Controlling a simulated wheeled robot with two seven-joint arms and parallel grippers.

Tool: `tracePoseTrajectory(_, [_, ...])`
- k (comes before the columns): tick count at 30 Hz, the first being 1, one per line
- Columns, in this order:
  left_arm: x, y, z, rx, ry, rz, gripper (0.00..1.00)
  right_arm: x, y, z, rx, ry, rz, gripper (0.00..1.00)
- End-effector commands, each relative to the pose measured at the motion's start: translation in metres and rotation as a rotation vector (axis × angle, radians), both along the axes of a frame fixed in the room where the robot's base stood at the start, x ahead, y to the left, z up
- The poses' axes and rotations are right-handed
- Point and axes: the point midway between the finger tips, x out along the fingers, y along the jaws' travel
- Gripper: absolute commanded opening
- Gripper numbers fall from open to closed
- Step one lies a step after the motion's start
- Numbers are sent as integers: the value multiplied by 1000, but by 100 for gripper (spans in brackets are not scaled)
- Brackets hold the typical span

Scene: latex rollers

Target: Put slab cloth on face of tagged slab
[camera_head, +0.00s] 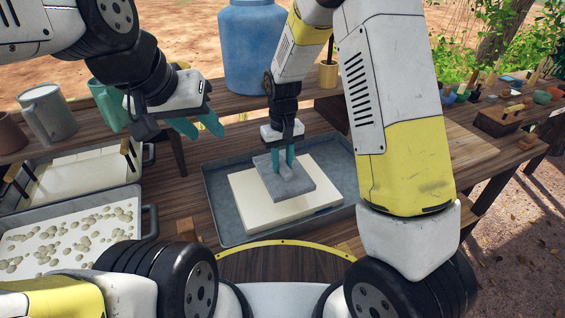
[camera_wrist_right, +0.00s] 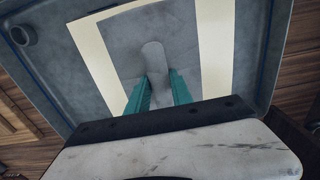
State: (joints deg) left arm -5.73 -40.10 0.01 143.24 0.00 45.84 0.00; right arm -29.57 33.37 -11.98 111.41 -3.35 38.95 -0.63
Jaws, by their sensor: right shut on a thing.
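The grey square slab cloth (camera_head: 300,190) has a raised grip in its middle and lies over the face of a cream slab (camera_head: 262,211). I cannot tell whether it touches the slab all over. No tag shows on this slab. In the right wrist view the cloth (camera_wrist_right: 190,35) has cream strips of slab (camera_wrist_right: 95,60) on both sides. My right gripper (camera_head: 284,165) points down and is shut on the cloth's grip; its teal fingers (camera_wrist_right: 160,92) straddle the grip. My left gripper (camera_head: 200,126) is open and empty, above the table to the left.
The slab lies in a grey tray (camera_head: 222,200). Left are another tray with a pale slab (camera_head: 75,178) and a tray of lumpy white material (camera_head: 65,238). A blue barrel (camera_head: 252,50) and grey and green mugs (camera_head: 47,113) stand behind. Small bowls and tools are at right.

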Motion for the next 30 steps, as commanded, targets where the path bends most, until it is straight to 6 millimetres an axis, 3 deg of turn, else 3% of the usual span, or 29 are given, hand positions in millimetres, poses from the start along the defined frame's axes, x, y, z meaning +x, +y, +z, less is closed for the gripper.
tracePoseTrajectory(14, [0,0,0,0,0,0,36,0,-1,-53,0,1,-3,0])
tracePoseTrajectory(24, [0,0,0,0,0,0,36,0,-1,-56,0,0,-2,0])
tracePoseTrajectory(25, [0,0,0,0,0,0,36,0,-1,-57,0,0,-2,29])
tracePoseTrajectory(28, [0,0,0,0,0,0,36,0,-1,-56,0,-1,-2,48])
tracePoseTrajectory(30, [0,0,0,0,0,0,36,0,-1,-56,0,-1,-2,49])
